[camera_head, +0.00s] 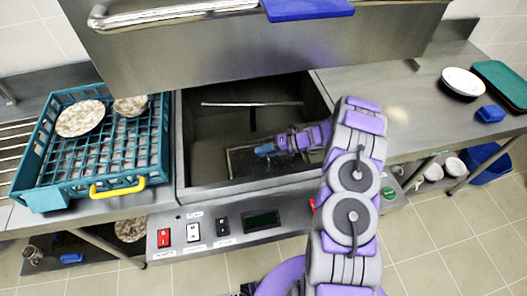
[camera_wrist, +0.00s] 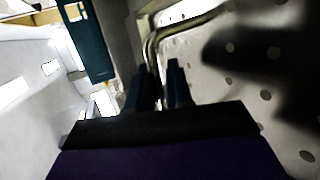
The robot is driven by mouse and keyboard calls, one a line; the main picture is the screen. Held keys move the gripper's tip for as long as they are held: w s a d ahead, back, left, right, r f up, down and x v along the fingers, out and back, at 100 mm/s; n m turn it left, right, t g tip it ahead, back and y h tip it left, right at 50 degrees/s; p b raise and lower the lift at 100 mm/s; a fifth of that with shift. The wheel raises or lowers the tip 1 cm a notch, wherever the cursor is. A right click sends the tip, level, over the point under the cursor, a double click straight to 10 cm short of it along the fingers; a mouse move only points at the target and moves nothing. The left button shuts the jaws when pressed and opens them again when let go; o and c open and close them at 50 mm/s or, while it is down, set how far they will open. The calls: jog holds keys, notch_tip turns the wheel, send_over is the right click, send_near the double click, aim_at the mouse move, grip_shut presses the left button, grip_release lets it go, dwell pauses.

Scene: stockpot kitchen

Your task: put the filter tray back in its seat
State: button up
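The filter tray (camera_head: 243,165) shows as a dark, flat piece low inside the open wash chamber. Part of it is hidden under my gripper. In the wrist view a perforated grey plate (camera_wrist: 245,70), which looks like this tray, fills the right side, partly in shadow. A bent metal handle (camera_wrist: 152,50) runs down beside it to my fingers. My gripper (camera_head: 262,150) reaches into the chamber from the right. In the wrist view its dark fingers (camera_wrist: 161,88) are close together, with the handle between them. Whether the tray touches its seat cannot be told.
The raised steel hood (camera_head: 260,40) hangs above the wash chamber (camera_head: 205,120), with a thin bar across it. A teal rack (camera_head: 45,190) with plates stands left. The right counter (camera_head: 370,80) holds a white bowl (camera_head: 462,82), a blue item and a green tray.

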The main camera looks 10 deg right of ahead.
jog(key=o, duration=0.3)
jog(key=shift+o, duration=0.2)
jog(key=shift+a, duration=0.4)
jog(key=p+v, duration=0.2)
jog(key=v, duration=1)
jog(key=shift+p, duration=0.4)
jog(key=shift+d, duration=0.15)
jog(key=shift+d, duration=0.1)
